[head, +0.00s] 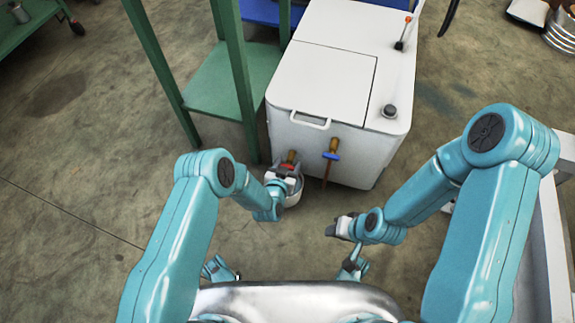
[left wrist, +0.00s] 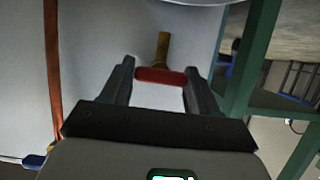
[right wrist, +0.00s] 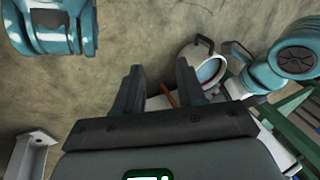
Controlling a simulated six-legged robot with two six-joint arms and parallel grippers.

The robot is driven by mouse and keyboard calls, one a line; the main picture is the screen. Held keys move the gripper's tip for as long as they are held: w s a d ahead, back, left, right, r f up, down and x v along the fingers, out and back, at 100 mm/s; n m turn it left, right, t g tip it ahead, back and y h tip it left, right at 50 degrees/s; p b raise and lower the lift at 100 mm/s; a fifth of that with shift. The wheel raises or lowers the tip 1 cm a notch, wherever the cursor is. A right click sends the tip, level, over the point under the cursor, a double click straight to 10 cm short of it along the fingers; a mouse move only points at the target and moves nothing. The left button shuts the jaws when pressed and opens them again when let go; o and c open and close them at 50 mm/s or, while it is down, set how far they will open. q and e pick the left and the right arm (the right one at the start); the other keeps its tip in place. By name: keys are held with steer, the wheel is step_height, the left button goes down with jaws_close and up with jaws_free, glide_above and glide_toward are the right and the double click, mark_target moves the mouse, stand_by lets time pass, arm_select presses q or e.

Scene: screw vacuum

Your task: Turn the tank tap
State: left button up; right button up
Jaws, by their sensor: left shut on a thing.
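The white tank (head: 320,70) stands ahead on the floor, with two brass taps low on its front. The left tap has a red handle (left wrist: 160,76); the right one has a blue handle (head: 331,156). My left gripper (head: 287,170) is at the red tap, its two fingers shut on the ends of the red handle, with the brass stem (left wrist: 162,48) behind it. In the head view the gripper partly hides this handle. My right gripper (right wrist: 160,75) is open and empty over the floor, well short of the tank.
A bucket (right wrist: 188,65) stands on the floor below my left gripper. A red-orange hose (left wrist: 52,70) hangs from the blue tap. A green metal stand (head: 215,85) is close left of the tank. Open concrete floor (head: 70,190) lies to the left.

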arm_select(q)
steer(key=o, duration=1)
steer(key=shift+c, duration=0.2)
steer(key=shift+s+a+r, duration=0.1)
steer(key=shift+s+r, duration=0.05)
steer(key=shift+s, duration=0.15)
steer(key=p+v, duration=0.7)
steer(key=v, duration=0.8)
steer(key=shift+s, duration=0.3)
arm_select(e)
steer(key=s+a+r+g, duration=0.1)
steer(key=s+r, duration=0.3)
steer(key=r, duration=0.3)
steer(key=shift+g+y, duration=0.3)
arm_select(q)
steer(key=shift+a+r, duration=0.1)
steer(key=shift+r, duration=0.05)
